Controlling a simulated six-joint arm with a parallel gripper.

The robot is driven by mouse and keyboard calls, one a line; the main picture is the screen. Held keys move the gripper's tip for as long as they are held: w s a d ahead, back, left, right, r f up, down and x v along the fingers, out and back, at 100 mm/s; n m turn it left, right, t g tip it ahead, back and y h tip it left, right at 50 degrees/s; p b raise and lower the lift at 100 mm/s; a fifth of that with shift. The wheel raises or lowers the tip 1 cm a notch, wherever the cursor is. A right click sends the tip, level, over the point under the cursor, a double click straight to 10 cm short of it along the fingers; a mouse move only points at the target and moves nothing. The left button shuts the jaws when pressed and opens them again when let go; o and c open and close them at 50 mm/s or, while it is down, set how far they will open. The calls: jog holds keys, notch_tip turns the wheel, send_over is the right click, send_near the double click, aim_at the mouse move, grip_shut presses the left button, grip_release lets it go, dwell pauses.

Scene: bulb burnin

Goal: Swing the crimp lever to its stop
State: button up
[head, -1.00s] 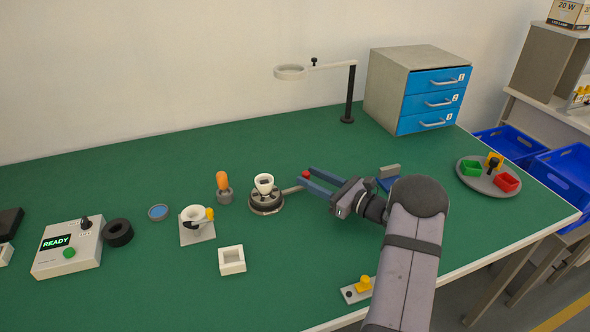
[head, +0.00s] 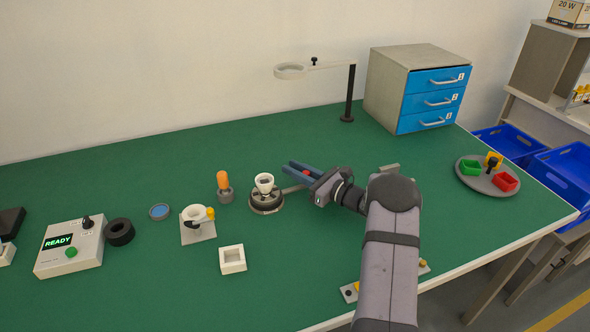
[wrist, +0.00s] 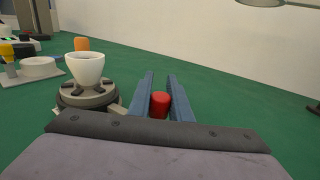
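The crimp lever (head: 292,189) is a short grey bar reaching right from a round dark base (head: 266,201). Its red knob (head: 306,173) shows between the blue fingers of my gripper (head: 287,166). A white cup-like piece (head: 264,183) sits upright on the base. In the wrist view the red knob (wrist: 160,103) lies between the two fingers (wrist: 160,82), near their roots, with hardly any gap on either side. The fingers look shut on it. The base (wrist: 90,97) and white cup (wrist: 85,68) stand just left of the fingers. The lever bar is largely hidden there.
An orange bulb-like piece (head: 223,182) and a yellow-tipped holder (head: 198,222) stand left of the base. A white square block (head: 232,259) lies in front. A magnifier stand (head: 348,95) and drawer cabinet (head: 385,85) stand behind.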

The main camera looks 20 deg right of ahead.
grip_shut()
jog(key=shift+s, duration=0.15)
jog(key=shift+s+d+f+m+t+h+b, duration=0.1)
jog(key=shift+s+d+m+t+h+b, duration=0.15)
jog(key=shift+s+m+t+h, duration=0.65)
jog(key=shift+s+d+m+t+h+b, duration=0.15)
jog(key=shift+s+m+h, duration=0.4)
jog(key=shift+h, duration=0.85)
jog(key=shift+s+m+t+h+b, duration=0.2)
jog(key=shift+s+m+h+b, duration=0.5)
jog(key=shift+h, duration=0.55)
jog(key=shift+s+m+t+h+b, duration=0.15)
jog(key=shift+s+m+h+b, duration=0.3)
jog(key=shift+s+m+h, duration=0.65)
jog(key=shift+w, duration=0.3)
jog(key=o, duration=0.7)
grip_release()
jog(key=shift+c, duration=0.2)
